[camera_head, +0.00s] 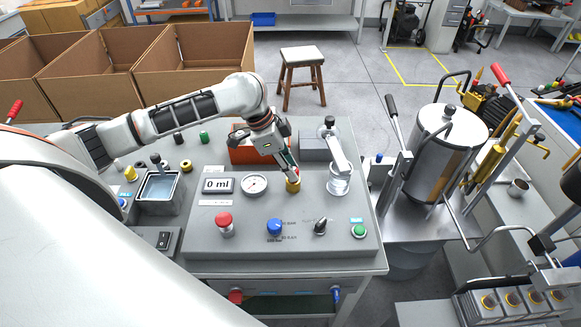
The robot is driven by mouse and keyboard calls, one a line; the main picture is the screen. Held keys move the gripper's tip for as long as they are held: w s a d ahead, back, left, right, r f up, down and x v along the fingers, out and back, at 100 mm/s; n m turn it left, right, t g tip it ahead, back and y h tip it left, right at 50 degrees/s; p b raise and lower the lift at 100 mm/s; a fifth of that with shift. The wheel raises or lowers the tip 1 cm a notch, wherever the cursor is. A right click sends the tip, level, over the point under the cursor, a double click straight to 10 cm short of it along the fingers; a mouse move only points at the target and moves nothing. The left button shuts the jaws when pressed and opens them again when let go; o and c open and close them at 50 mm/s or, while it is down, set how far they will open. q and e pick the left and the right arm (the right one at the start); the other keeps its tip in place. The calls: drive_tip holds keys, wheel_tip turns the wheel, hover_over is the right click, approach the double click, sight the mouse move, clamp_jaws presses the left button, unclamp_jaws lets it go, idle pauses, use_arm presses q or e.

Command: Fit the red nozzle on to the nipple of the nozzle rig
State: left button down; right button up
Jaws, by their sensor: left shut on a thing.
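My left gripper (290,171) reaches in from the left and points down over the nozzle rig (305,232), a grey panel bench. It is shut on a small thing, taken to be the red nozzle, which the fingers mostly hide. Directly below the fingertips is a yellow brass fitting (293,185) on the rig, which looks like the nipple seat. The fingertips are very close to it; I cannot tell whether the held piece touches it or sits around the nipple. My right gripper is not in view.
Close by are a pressure gauge (255,184), a "0 ml" display (218,185), and a glass cup under a lever tap (340,182). A red button (225,222) and other knobs stand in front. An orange box (250,150) is behind the gripper. A steel tank (440,150) stands right.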

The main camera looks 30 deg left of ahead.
use_arm(q)
drive_tip(key=shift+f, duration=0.1)
drive_tip(key=c, duration=1.7)
unclamp_jaws()
drive_tip(key=v, duration=1.2)
drive_tip(key=shift+d, duration=0.1)
